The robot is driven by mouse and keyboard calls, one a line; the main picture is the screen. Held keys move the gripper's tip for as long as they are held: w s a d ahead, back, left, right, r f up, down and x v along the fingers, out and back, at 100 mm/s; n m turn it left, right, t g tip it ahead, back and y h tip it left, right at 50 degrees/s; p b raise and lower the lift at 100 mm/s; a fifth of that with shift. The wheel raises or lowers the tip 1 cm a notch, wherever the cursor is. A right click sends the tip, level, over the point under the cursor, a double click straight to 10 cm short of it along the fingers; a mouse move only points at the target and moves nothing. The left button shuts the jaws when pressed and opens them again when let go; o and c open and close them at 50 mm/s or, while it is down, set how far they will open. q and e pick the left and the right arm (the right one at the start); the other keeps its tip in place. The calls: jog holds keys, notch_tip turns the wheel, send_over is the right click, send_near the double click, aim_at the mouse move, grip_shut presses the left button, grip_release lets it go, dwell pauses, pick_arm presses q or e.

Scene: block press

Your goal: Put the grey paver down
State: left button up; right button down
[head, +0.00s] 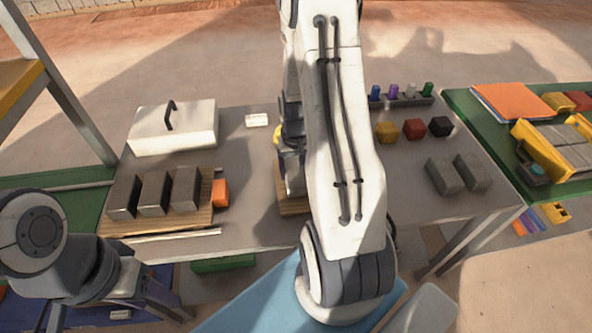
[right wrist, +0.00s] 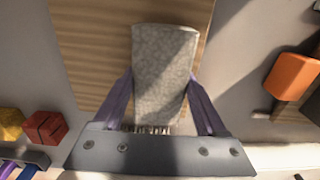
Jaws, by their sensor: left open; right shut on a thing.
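The grey paver (right wrist: 163,70) is a speckled stone block between the two purple fingers of my right gripper (right wrist: 163,108). The gripper is shut on it. Below it lies a wooden board (right wrist: 85,45), which shows beside my right arm in the head view (head: 292,207). I cannot tell whether the paver touches the board. In the head view my right arm hides the paver and most of the board. My left arm (head: 40,232) is at the lower left, away from the paver; its gripper is open, though its fingers are hard to make out.
Dark blocks (head: 155,192) stand on a left board by an orange block (head: 220,193). A white press lid (head: 172,128) with a handle is behind. Grey blocks (head: 444,175), coloured cubes (head: 413,129) and a peg rack (head: 405,100) are at right. The table's front centre-right is clear.

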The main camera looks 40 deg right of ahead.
aim_at(296, 170)
jog(key=shift+f, duration=0.15)
jog(key=shift+f, duration=0.15)
grip_release()
notch_tip(296, 170, up, 12)
jog(key=shift+r, duration=0.2)
dwell(0.3)
